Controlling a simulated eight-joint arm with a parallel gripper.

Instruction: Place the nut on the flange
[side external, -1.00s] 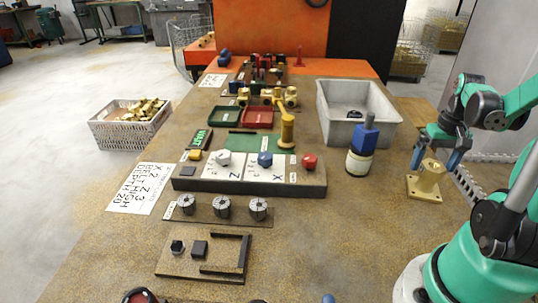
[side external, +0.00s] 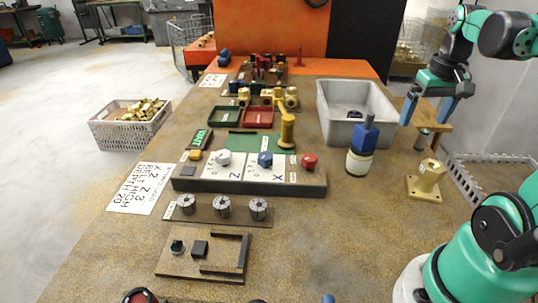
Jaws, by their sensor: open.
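The brass flange (side external: 424,189) stands upright on its square base at the right side of the bench. A brass, hexagonal-looking top (side external: 432,166) sits on its upper end, consistent with the nut resting there. At this size I cannot tell for sure whether it is a separate piece or how it is seated. My gripper (side external: 428,112) is above the flange, its two blue fingers spread apart and pointing down. Nothing shows held between the fingers, and they are clear of the brass top.
A blue and white bottle (side external: 361,150) stands left of the flange, with a grey bin (side external: 388,122) behind it. A control panel (side external: 250,185) with knobs lies further left. A white crate (side external: 462,178) is at the right beyond the bench edge. Bench in front of the flange is clear.

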